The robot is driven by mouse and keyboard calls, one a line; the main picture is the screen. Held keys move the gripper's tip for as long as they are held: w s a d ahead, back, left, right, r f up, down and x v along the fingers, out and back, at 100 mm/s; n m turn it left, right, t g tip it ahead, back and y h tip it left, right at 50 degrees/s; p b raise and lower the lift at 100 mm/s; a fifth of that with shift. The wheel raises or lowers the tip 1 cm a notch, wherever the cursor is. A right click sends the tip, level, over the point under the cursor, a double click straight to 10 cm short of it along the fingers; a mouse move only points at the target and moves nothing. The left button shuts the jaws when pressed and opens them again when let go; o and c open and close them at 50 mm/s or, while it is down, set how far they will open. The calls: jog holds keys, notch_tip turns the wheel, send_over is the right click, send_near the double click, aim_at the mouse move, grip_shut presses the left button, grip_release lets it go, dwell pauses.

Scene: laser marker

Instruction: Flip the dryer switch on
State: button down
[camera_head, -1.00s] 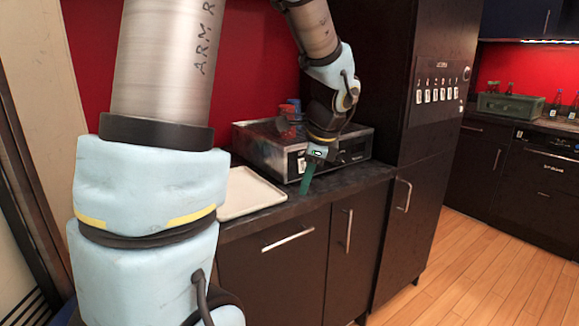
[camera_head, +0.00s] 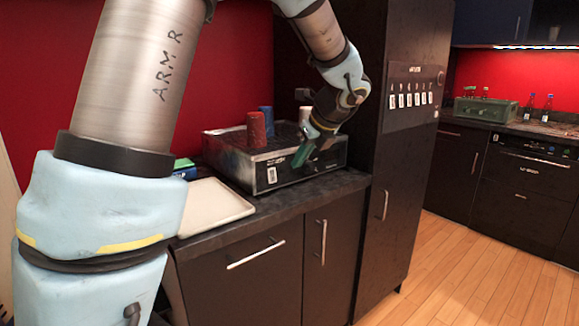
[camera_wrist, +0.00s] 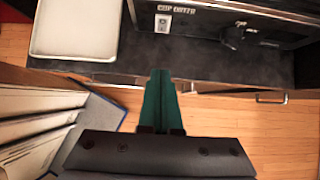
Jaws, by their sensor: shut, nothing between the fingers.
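The cup dryer (camera_head: 285,171) is a dark box on the black counter, with cups on top. Its front also shows at the top of the wrist view (camera_wrist: 205,22), with "CUP DRYER" lettering and a small white plate (camera_wrist: 163,24). A dark knob-like part (camera_wrist: 235,37) sits to the right on that front; whether it is the switch, and its position, I cannot tell. My gripper (camera_head: 301,158) has green fingers, shut and empty, in front of the dryer's front face in the head view. In the wrist view the fingertips (camera_wrist: 160,72) point toward the dryer, apparently apart from it.
A pale tray (camera_head: 213,207) lies left of the dryer. Red (camera_head: 256,129), blue (camera_head: 267,120) and white (camera_head: 305,115) cups stand on top of the dryer. A tall dark cabinet with a switch panel (camera_head: 413,92) rises on the right. Wooden floor lies open in front.

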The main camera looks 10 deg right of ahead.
aim_at(273, 182)
jog(key=x, duration=0.8)
jog(key=shift+a+f+p, duration=0.1)
jog(key=shift+f+p, duration=0.1)
jog(key=shift+p, duration=0.2)
jog(key=shift+w+a+f+p, duration=0.15)
jog(key=shift+w+a+p, duration=0.15)
jog(key=shift+w, duration=0.25)
jog(key=shift+w+a+f+p, duration=0.15)
jog(key=shift+w+a, duration=0.1)
jog(key=shift+w, duration=0.35)
jog(key=shift+w+a+f, duration=0.15)
jog(key=shift+w+a, duration=0.15)
jog(key=shift+w, duration=0.5)
jog(key=shift+w+a+f+t+b, duration=0.15)
jog(key=shift+f+t+b, duration=0.25)
jog(key=shift+b, duration=0.85)
jog(key=shift+r, duration=0.3)
jog(key=shift+p, duration=0.35)
